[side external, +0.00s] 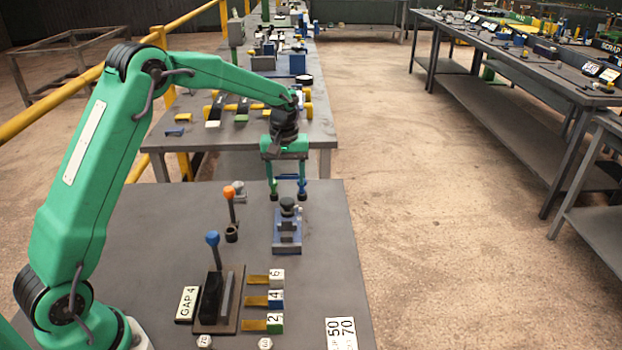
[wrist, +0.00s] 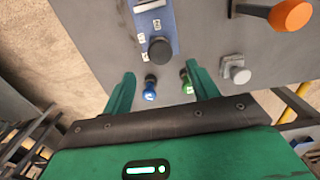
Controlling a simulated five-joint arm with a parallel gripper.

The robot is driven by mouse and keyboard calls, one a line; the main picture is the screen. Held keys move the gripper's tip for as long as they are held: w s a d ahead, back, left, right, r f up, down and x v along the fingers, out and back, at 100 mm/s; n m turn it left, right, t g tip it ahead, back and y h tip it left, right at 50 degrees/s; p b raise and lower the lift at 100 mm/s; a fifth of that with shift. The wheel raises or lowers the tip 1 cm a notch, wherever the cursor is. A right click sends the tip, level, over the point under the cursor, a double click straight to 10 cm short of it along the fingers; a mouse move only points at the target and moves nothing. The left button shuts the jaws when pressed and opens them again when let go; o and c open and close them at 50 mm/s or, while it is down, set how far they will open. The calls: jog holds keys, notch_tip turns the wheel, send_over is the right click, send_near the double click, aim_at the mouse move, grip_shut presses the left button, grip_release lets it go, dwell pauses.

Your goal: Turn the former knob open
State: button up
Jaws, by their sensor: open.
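The former knob (side external: 288,204) is a round black knob on a grey-blue block (side external: 287,244) near the far edge of the bench. In the wrist view the knob (wrist: 160,49) is a dark disc on the blue plate (wrist: 160,22), beside small white marks. My gripper (side external: 288,192) is open and empty, pointing down above the bench near the knob. In the wrist view its fingertips (wrist: 168,86) are apart, and the knob lies just beyond them, not between them. I cannot tell the exact height gap.
An orange-topped lever (side external: 230,194) and a small grey fitting (side external: 239,190) stand left of the block. A blue-topped lever (side external: 213,240) is nearer, beside a GAP 4 plate (side external: 187,304). Numbered gauge pieces (side external: 267,300) and a 50/70 card (side external: 341,334) lie in front.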

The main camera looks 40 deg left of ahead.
aim_at(287, 200)
jog(key=shift+f, duration=3.25)
jog(key=c, duration=1)
